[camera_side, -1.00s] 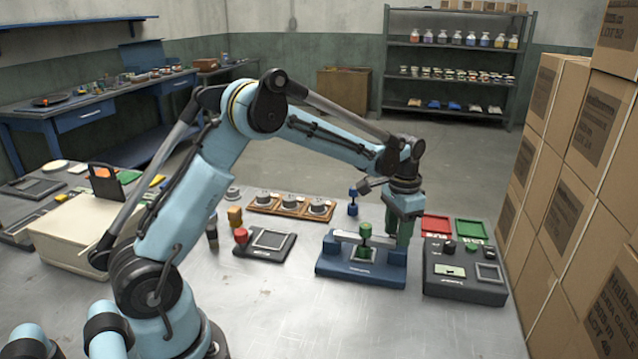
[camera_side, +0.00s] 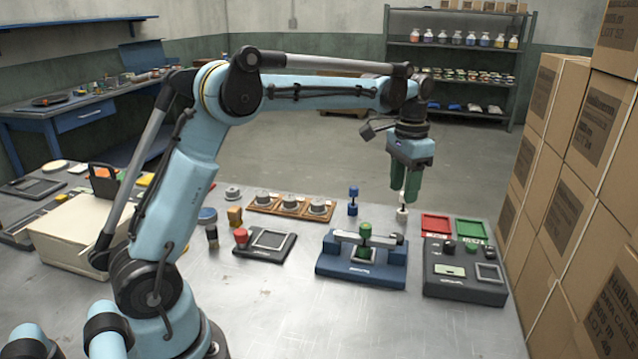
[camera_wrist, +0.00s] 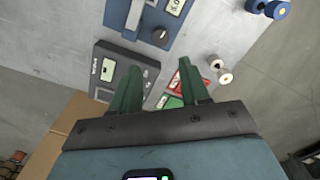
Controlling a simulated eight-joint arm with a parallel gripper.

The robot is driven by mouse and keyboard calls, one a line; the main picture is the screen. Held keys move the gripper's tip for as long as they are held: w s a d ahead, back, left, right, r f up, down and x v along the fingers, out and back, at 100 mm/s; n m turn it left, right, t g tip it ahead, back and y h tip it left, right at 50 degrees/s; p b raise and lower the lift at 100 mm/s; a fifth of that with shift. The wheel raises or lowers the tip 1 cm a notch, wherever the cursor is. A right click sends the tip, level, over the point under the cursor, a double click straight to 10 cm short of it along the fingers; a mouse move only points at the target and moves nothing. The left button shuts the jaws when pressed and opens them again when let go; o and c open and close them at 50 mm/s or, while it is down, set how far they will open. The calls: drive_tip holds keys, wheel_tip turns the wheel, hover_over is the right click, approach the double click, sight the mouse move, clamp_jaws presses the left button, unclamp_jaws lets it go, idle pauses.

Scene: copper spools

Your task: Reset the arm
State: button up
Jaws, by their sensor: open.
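My gripper (camera_side: 404,192) is raised over the far right part of the bench, its green fingers pointing down. In the wrist view its two fingers (camera_wrist: 160,68) are apart with nothing between them. A cream spool (camera_side: 402,215) stands on the bench just below the fingers in the side view. In the wrist view the cream spool (camera_wrist: 219,69) lies to the right of the right finger, outside the jaws. A blue spool (camera_side: 352,201) stands to its left. A green spool (camera_side: 365,231) is in the blue fixture (camera_side: 345,272).
A red tray (camera_side: 436,224) and a green tray (camera_side: 471,229) lie behind a dark instrument box (camera_side: 450,285). Stacked cartons (camera_side: 570,215) wall off the right side. A wooden rack (camera_side: 262,208) of round weights and a black scale (camera_side: 252,256) stand further left. The front bench is clear.

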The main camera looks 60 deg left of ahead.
drive_tip(key=s+d+r+n+t, duration=0.1)
drive_tip(key=s+d+r+t, duration=0.25)
drive_tip(key=s, duration=0.55)
drive_tip(key=s+d+f+t, duration=0.1)
drive_tip(key=s+f+t, duration=0.1)
drive_tip(key=s, duration=0.3)
drive_tip(key=s+d+f+n+t, duration=0.1)
drive_tip(key=s+f, duration=0.2)
drive_tip(key=s, duration=0.2)
drive_tip(key=shift+s+d+t, duration=0.3)
drive_tip(key=shift+s+t, duration=0.05)
